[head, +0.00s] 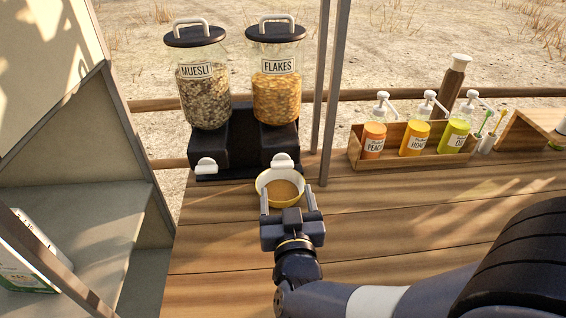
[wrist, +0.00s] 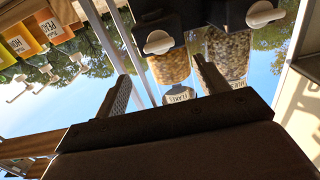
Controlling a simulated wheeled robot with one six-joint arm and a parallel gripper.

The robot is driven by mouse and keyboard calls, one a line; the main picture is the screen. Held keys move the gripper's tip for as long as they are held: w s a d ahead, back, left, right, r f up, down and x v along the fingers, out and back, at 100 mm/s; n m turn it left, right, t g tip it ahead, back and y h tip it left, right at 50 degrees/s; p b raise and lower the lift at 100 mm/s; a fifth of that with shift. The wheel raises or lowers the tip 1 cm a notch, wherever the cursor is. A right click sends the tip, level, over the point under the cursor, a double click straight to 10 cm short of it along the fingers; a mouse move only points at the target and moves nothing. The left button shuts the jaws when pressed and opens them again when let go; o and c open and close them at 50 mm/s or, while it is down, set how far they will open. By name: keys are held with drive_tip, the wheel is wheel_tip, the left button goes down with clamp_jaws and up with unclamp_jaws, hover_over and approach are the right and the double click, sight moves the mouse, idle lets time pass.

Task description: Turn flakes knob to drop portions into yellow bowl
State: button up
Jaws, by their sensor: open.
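The flakes dispenser (head: 276,95) is a clear canister of orange flakes with a black lid, on a black base. Its white knob (head: 283,160) is at the base's front and also shows in the wrist view (wrist: 158,42). The yellow bowl (head: 279,203) stands on the wooden counter below this knob, with a tan-brown inside; I cannot tell if that is flakes. My gripper (head: 287,200) is open and empty. Its fingers appear on either side of the bowl in the head view, below the knob. The wrist view, upside down, shows both fingers (wrist: 161,68) apart, without the bowl.
A muesli dispenser (head: 204,95) with its own white knob (head: 206,165) stands left of the flakes one. Two thin grey posts (head: 328,90) rise just right of the dispensers. A wooden box (head: 412,145) of pump bottles is farther right. The counter's middle is clear.

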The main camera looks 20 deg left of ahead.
sight(283, 167)
drive_tip(key=p+x, duration=0.1)
drive_tip(key=x, duration=0.8)
drive_tip(key=shift+f, duration=0.1)
drive_tip(key=shift+c, duration=0.2)
drive_tip(key=c, duration=1)
